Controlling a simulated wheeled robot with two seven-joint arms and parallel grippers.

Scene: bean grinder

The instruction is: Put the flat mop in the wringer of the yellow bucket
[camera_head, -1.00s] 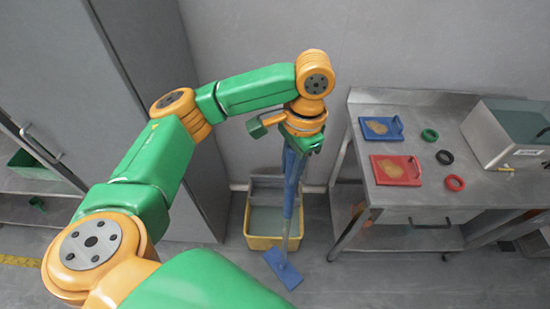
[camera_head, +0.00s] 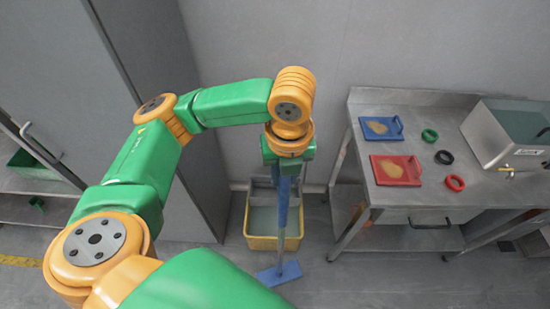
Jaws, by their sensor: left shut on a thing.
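The flat mop (camera_head: 283,215) has a blue handle that hangs nearly upright and a flat blue head at its lower end. My left gripper (camera_head: 287,170) is shut on the upper part of the handle; its fingertips are partly hidden by the wrist. The yellow bucket (camera_head: 262,243) stands on the floor against the wall, with a grey wringer (camera_head: 262,185) at its back. The mop handle passes in front of the bucket, and the mop head (camera_head: 278,273) shows just in front of the bucket's front wall. I cannot tell whether it touches the floor. My right gripper is not in view.
A steel table (camera_head: 440,205) stands to the right, with blue and red boards, several rings and a metal box on it. A tall grey cabinet (camera_head: 150,60) stands to the left. Open floor lies in front of the bucket.

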